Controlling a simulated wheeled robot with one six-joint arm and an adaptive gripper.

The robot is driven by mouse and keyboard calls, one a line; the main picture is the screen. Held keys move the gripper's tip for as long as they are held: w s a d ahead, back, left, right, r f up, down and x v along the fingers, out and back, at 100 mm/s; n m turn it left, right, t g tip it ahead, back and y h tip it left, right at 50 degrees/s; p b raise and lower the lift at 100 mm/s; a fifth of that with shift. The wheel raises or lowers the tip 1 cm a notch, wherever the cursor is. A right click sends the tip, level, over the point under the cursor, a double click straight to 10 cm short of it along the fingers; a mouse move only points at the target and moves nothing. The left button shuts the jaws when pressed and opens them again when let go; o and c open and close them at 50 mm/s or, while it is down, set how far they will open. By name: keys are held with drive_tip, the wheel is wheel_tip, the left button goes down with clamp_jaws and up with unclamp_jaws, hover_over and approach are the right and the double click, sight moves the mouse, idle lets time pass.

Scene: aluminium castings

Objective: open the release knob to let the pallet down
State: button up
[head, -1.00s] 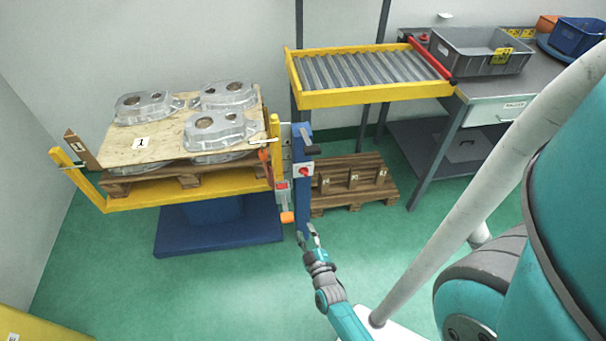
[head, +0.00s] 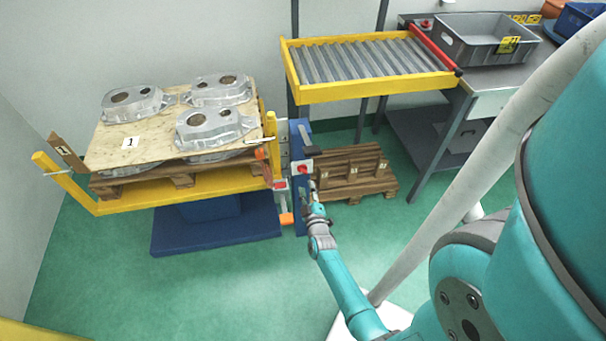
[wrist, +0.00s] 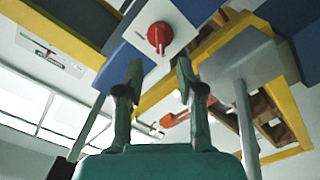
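The red release knob (head: 304,170) sits on a pale plate on the blue post (head: 300,218) at the right of the lift. In the wrist view the knob (wrist: 160,36) is near, just beyond the fingertips and slightly above the gap between them. My gripper (wrist: 157,72) is open, with nothing between its fingers; in the head view it (head: 312,192) is just below the knob. The wooden pallet (head: 180,182) is raised on the yellow lift frame (head: 215,186), carrying a board marked 1 (head: 108,150) with several aluminium castings (head: 212,128).
An orange pedal-like part (head: 286,218) sticks out low on the post. A second wooden pallet (head: 350,187) lies on the floor to the right. A yellow-edged roller conveyor (head: 375,92) and a workbench with a grey crate (head: 470,50) stand behind. The front green floor is open.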

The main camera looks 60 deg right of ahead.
sight(303, 173)
drive_tip(key=x, duration=0.7)
drive_tip(key=shift+w, duration=0.1)
clamp_jaws()
